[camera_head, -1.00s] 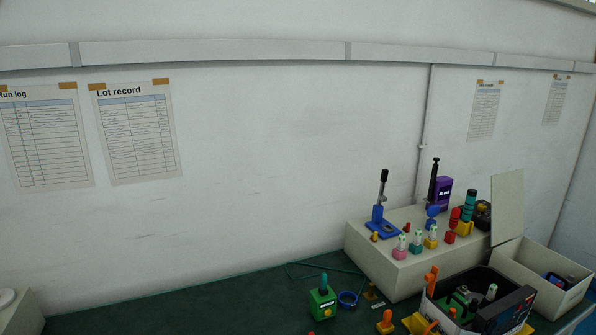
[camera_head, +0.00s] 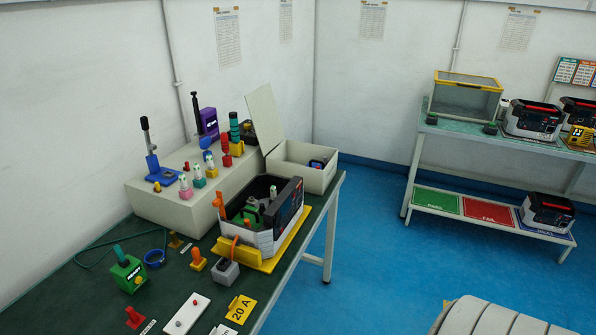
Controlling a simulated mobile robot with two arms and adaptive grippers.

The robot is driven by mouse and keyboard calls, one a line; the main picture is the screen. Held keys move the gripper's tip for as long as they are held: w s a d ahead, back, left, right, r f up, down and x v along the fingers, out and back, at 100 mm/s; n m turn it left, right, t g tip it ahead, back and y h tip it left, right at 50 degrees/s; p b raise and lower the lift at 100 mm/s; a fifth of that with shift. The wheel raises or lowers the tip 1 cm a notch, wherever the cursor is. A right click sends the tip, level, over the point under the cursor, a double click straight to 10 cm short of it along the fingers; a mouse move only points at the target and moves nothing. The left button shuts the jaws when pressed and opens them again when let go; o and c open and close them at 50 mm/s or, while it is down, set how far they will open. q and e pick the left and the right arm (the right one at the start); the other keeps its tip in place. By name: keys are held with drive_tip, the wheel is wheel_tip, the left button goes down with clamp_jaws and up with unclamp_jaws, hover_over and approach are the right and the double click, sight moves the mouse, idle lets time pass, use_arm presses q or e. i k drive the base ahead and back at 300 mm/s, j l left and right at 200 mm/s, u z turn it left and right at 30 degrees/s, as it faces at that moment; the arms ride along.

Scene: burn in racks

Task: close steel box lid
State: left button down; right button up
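A pale grey-beige box (camera_head: 318,180) stands at the far right end of the green workbench. Its flat lid (camera_head: 265,118) is open and stands up, leaning slightly back from the box's left side. A small dark and blue item (camera_head: 318,163) shows inside the box. Neither of my grippers is in view, and nothing is seen touching the lid or the box.
A pale raised block (camera_head: 160,207) with colourful fixtures is left of the box. A device (camera_head: 255,235) on a yellow base is in front. Blue floor (camera_head: 380,260) is open between the bench and a rack (camera_head: 480,135) with a yellow-lidded clear case (camera_head: 465,97).

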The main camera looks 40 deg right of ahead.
sight(262, 107)
drive_tip(key=i+l+u, duration=0.1)
drive_tip(key=l, duration=0.5)
drive_tip(key=i+l+u, duration=0.15)
drive_tip(key=l, duration=0.45)
drive_tip(key=i+l+u, duration=0.1)
drive_tip(key=l, duration=0.5)
drive_tip(key=l+u, duration=0.1)
drive_tip(key=l, duration=0.5)
drive_tip(key=i, duration=0.05)
